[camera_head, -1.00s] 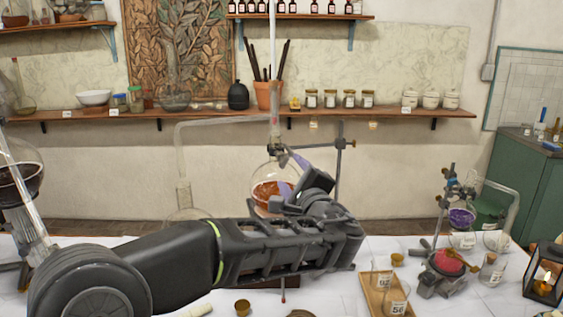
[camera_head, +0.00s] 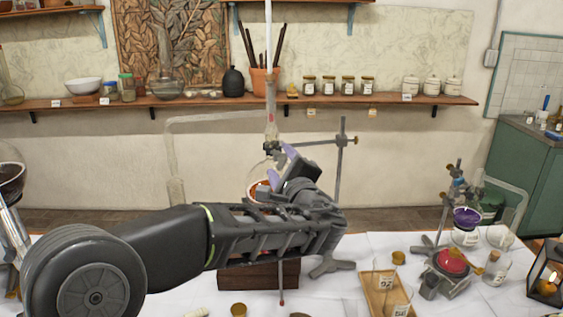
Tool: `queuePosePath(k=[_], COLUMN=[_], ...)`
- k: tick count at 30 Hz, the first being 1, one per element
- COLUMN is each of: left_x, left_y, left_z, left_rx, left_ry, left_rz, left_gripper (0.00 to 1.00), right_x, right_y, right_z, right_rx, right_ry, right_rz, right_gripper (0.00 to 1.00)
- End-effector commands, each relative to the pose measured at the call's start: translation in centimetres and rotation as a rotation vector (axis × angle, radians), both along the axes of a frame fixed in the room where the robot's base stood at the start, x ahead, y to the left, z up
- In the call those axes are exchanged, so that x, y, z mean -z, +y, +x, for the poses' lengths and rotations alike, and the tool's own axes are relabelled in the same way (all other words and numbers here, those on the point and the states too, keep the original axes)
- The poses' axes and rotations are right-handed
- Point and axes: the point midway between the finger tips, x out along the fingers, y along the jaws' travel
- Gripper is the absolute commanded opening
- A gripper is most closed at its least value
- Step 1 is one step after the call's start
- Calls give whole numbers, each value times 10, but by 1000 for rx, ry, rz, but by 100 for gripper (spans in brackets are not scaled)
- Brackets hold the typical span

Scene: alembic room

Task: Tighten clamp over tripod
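The tripod stand has an upright metal rod (camera_head: 341,165) behind my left arm, and its splayed feet (camera_head: 328,268) rest on the white table. A clamp (camera_head: 348,141) sits on the rod near its top, with an arm reaching left to the glass neck. A round flask (camera_head: 257,189) with orange liquid hangs at the left, mostly hidden by my gripper. My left gripper (camera_head: 279,165) is raised in front of the flask, just below the clamp arm. Its purple-padded fingers are partly hidden, and I cannot tell whether they touch anything. My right gripper is out of view.
A wooden tray (camera_head: 374,290) with labelled beakers lies at the front right. A burner stand with a red dish (camera_head: 452,262) and a lit lantern (camera_head: 545,272) stand farther right. A wooden box (camera_head: 258,277) is below my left arm. A shelf (camera_head: 440,100) with jars spans the wall.

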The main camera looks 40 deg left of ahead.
Motion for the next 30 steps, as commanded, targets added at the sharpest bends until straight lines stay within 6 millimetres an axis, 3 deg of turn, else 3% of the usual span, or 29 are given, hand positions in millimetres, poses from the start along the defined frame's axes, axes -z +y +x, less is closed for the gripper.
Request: queuePosePath(k=[18,30], left_x=[0,0], left_y=[0,0], left_z=[0,0], left_rx=[-1,-1], left_ry=[1,17], left_rz=[-1,13], left_gripper=[1,0], right_x=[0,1], right_y=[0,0], right_z=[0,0], right_rx=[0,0], right_ry=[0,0], right_rz=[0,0], right_gripper=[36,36])
